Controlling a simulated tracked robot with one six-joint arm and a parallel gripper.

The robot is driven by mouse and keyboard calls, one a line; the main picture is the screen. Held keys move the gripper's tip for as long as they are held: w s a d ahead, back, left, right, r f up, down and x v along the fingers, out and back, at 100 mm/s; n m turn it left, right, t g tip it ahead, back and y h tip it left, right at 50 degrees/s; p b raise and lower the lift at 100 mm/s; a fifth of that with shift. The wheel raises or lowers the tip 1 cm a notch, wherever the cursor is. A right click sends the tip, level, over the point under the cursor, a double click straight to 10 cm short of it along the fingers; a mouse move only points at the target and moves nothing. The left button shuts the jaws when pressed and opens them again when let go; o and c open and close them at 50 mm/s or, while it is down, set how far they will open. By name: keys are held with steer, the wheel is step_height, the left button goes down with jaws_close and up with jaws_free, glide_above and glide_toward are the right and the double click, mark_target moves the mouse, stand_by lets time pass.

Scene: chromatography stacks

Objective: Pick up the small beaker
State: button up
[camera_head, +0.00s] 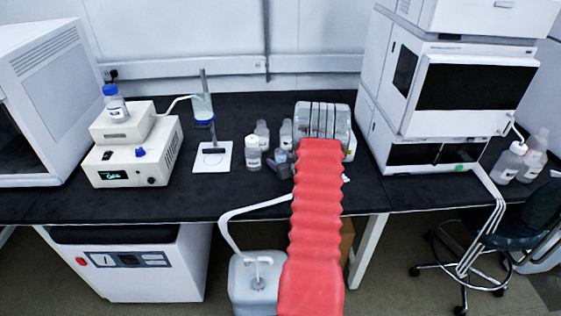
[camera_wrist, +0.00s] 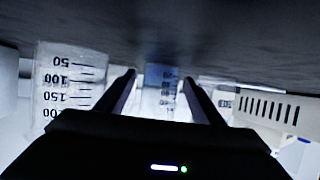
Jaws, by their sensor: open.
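In the wrist view, my gripper (camera_wrist: 159,78) is open, its two dark fingers reaching toward the dark bench surface. A small clear vessel with graduation marks and a blue band (camera_wrist: 162,98) shows between the fingers; it looks like the small beaker. I cannot tell whether the fingers touch it. A larger graduated clear container (camera_wrist: 72,80), marked 50 to 200, stands to the left of the fingers. In the head view, my gripper (camera_head: 280,160) is low among the bottles, at the end of my red-sleeved arm. The small beaker cannot be made out there.
A white-capped bottle (camera_head: 253,154) stands just left of my gripper, with more bottles (camera_head: 262,133) behind. A grey slotted rack (camera_head: 342,125) is close on the right. A stirrer plate with stand (camera_head: 212,158) is further left. A large white instrument (camera_head: 440,90) stands at right.

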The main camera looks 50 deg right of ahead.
steer(key=shift+c, duration=0.6)
steer(key=c, duration=1.1)
